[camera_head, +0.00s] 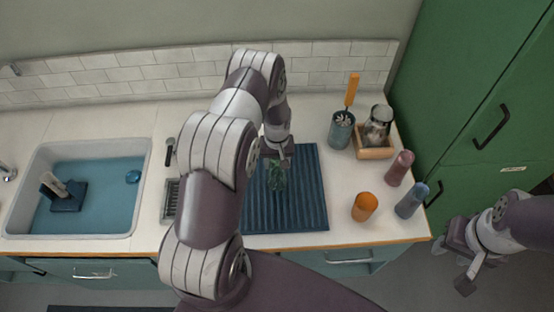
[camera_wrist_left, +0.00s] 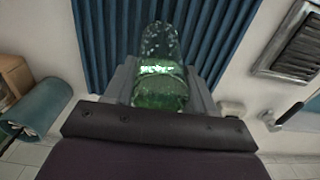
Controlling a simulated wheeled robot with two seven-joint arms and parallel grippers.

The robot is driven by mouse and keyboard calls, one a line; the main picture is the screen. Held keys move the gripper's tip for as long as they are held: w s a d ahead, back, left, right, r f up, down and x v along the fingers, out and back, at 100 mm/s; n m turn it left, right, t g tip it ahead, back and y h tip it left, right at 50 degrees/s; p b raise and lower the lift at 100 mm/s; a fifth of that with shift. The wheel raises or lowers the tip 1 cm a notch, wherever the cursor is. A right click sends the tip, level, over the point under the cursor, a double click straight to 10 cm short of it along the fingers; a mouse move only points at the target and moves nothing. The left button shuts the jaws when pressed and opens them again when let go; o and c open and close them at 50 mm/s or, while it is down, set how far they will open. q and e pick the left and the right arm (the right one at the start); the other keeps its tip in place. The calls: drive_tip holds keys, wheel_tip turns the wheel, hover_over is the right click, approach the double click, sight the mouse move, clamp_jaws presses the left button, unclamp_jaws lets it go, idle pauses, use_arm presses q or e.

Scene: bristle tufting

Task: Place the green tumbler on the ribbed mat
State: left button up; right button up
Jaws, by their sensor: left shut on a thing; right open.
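The green tumbler (camera_head: 278,176) is clear green and sits between the fingers of my left gripper (camera_head: 277,156). In the left wrist view the tumbler (camera_wrist_left: 160,80) shows between both fingers, with the mat's ridges behind it. The dark blue ribbed mat (camera_head: 305,200) lies on the counter, and the tumbler is over its middle-left part in the head view. I cannot tell whether the tumbler's base touches the mat. My left arm hides the mat's left edge. My right gripper (camera_head: 454,268) is open and empty, off the counter at the lower right.
An orange cup (camera_head: 364,207), a pink bottle (camera_head: 399,168) and a blue bottle (camera_head: 411,200) stand right of the mat. Behind are a teal holder (camera_head: 341,130) with an orange-handled brush and a wooden caddy (camera_head: 375,153). A sink (camera_head: 85,220) is at left, a metal grate (camera_head: 170,200) nearer.

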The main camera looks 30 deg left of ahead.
use_arm(q)
drive_tip(key=shift+d+f, duration=0.1)
drive_tip(key=shift+f, duration=0.1)
drive_tip(key=o, duration=1.1)
drive_tip(key=shift+r, duration=0.1)
